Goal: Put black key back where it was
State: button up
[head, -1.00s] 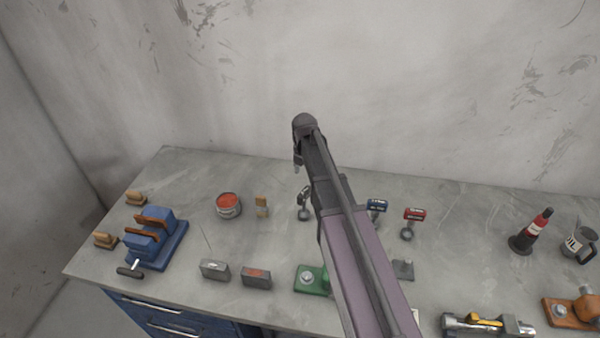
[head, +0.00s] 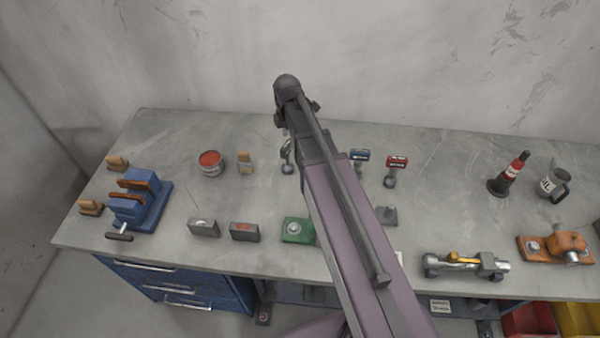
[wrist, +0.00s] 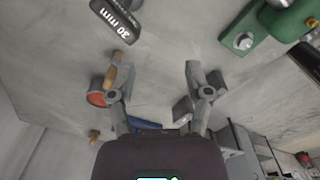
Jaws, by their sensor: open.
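The black key (wrist: 115,20), marked "30 mm", lies at the top of the wrist view, beyond my fingertips. In the head view the black key (head: 288,167) shows as a dark handle with a grey ring end, partly hidden by my arm, on the bench near the wall. My gripper (wrist: 153,73) is open, its two fingers apart with nothing between them. The key is apart from the fingers in the wrist view. In the head view my arm hides most of the gripper.
A blue key (head: 360,155) and a red key (head: 397,161) stand right of my arm. A silver device (head: 465,264) and orange fixture (head: 556,247) are at right.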

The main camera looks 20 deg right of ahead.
jog(key=s+m, duration=1.6)
jog(key=m, duration=0.4)
jog(key=shift+a, duration=0.4)
jog(key=shift+w, duration=0.1)
notch_tip(320, 180, down, 8)
jog(key=b, duration=0.8)
jog(key=shift+f, duration=0.15)
